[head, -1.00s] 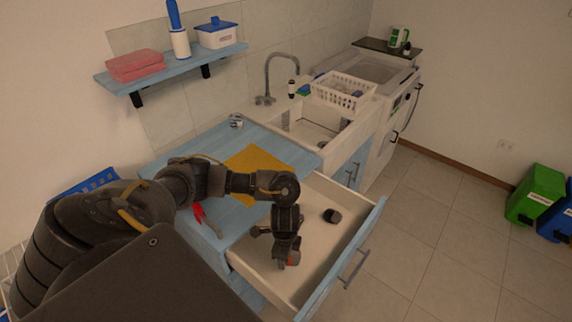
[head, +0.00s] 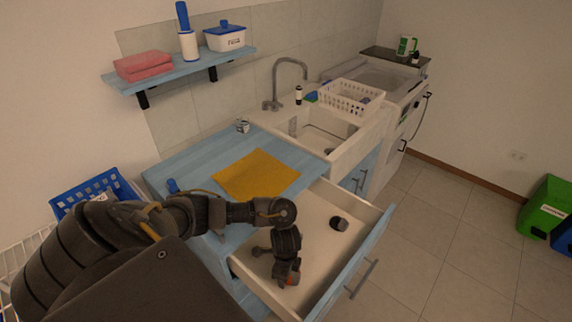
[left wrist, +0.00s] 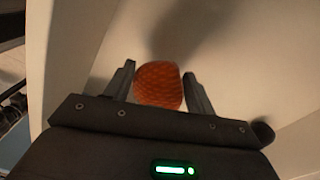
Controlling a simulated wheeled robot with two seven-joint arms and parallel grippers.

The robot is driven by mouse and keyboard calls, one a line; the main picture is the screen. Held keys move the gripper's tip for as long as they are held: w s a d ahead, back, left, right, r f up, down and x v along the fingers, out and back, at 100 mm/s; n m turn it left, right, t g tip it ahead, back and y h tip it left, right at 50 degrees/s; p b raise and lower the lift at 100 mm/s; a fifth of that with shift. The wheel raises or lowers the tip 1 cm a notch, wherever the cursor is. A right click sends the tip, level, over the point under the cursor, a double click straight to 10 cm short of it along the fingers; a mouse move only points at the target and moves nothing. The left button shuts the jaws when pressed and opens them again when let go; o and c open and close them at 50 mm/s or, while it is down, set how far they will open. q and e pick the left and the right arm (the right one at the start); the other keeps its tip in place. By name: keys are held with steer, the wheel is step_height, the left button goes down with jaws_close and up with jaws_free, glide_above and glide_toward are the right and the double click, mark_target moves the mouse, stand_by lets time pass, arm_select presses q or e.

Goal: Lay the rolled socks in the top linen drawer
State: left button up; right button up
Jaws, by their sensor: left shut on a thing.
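The top drawer (head: 318,208) of the blue cabinet is pulled open; its inside is pale. My left gripper (head: 288,272) points down inside the drawer's outline, towards its front left. It is shut on an orange rolled sock pair (left wrist: 160,85), which sits between the two fingers in the left wrist view. Only a small orange part of it shows in the head view. A dark rolled sock pair (head: 339,223) lies on the drawer floor, to the right of the gripper. Whether the orange roll touches the floor is unclear. My right gripper is out of view.
A yellow cloth (head: 256,174) lies on the blue countertop (head: 190,160). A sink (head: 322,138) with a white basket (head: 350,98) is behind. A blue crate (head: 90,190) stands at left. The drawer's middle floor is clear.

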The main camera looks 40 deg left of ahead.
arm_select(q)
steer(key=shift+f, duration=1.3)
steer(key=shift+f, duration=0.15)
steer(key=o, duration=0.9)
steer(key=shift+o, duration=0.5)
steer(key=shift+r, duration=0.5)
step_height(320, 180, up, 12)
steer(key=p, duration=0.4)
steer(key=shift+f+p, duration=0.25)
steer(key=shift+p, duration=0.05)
steer(key=shift+d+f, duration=0.1)
